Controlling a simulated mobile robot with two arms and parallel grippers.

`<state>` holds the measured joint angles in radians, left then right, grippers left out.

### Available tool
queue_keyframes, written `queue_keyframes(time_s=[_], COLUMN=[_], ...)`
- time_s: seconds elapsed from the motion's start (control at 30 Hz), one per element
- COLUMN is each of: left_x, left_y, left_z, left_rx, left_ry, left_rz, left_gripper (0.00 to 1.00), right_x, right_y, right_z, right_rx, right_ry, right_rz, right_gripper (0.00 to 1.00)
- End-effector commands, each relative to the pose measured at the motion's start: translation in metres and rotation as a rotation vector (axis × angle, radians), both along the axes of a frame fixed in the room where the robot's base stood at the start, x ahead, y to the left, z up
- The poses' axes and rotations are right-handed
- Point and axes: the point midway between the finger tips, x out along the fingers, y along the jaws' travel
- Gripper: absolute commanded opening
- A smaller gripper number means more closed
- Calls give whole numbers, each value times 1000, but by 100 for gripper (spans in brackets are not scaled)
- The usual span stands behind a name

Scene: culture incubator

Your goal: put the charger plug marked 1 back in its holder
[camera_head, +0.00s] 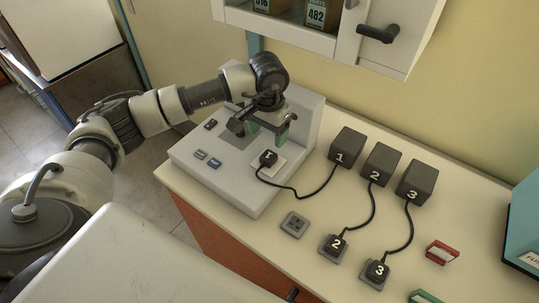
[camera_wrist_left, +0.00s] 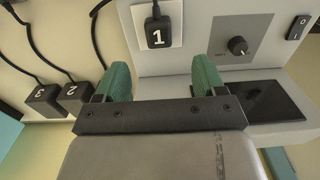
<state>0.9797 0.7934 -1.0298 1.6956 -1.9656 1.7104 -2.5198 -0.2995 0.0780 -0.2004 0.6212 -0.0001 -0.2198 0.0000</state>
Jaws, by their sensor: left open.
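The black plug marked 1 (camera_head: 268,158) sits in a white socket plate (camera_head: 277,165) on the pale grey device (camera_head: 226,186). Its cord runs to the dark charger block marked 1 (camera_head: 346,145). An empty grey square holder (camera_head: 295,224) lies on the bench, in line with the holders under plugs 2 and 3. My left gripper (camera_head: 267,129) is open and empty, above and behind plug 1. In the left wrist view its green fingers (camera_wrist_left: 160,82) are apart, and plug 1 (camera_wrist_left: 157,34) shows beyond them, not between them. My right gripper is not in view.
Plug 2 (camera_head: 336,244) and plug 3 (camera_head: 377,270) sit in holders, with cords to blocks 2 (camera_head: 381,164) and 3 (camera_head: 416,181). A red item (camera_head: 442,252) and a green item (camera_head: 424,297) lie at the right. A white wall cabinet (camera_head: 397,40) hangs above.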

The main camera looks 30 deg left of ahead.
Motion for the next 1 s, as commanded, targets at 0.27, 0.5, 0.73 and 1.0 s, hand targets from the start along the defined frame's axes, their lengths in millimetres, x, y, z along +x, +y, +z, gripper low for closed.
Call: queue_keyframes(time_s=[0.27,0.5,0.73,1.0], left_x=[0,0,-1,0], left_y=[-1,-1,-2,-1], left_z=[-1,-13,-42,-82], left_rx=[-4,-5,-6,-5], left_ry=[1,1,3,-1], left_rz=[1,2,3,3], left_gripper=[70,70,70,70], right_x=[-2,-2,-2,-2], right_y=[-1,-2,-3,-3], right_z=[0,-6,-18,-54], right_rx=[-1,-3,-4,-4], right_ry=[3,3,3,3], right_rz=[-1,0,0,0], right_gripper=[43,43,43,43])
